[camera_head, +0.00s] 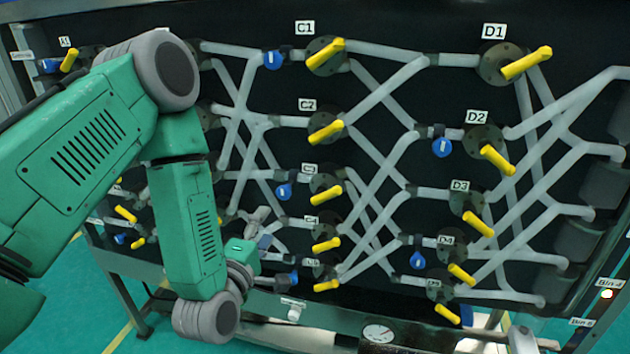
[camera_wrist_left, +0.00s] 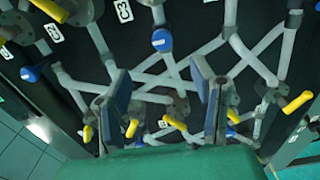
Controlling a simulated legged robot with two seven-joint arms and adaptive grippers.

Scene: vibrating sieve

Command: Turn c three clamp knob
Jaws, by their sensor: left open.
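The C3 label (camera_head: 309,170) is in the middle column of a dark panel. Below it in the head view are a yellow handle (camera_head: 327,195) and, to its left, a blue knob (camera_head: 284,191) on the pipe. My left gripper (camera_head: 262,226) is below and left of that blue knob, apart from it. In the left wrist view its two fingers (camera_wrist_left: 160,78) are spread, with nothing held between them. A blue knob (camera_wrist_left: 162,40) shows beyond them; I cannot tell for sure whether it is C3's. My right gripper is not in view.
Grey pipes criss-cross the panel around my left gripper. Other yellow handles, such as C2's (camera_head: 326,131) and C4's (camera_head: 326,244), are close by. Another blue knob (camera_head: 294,278) is near C5. My left arm covers part of the panel's left side.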

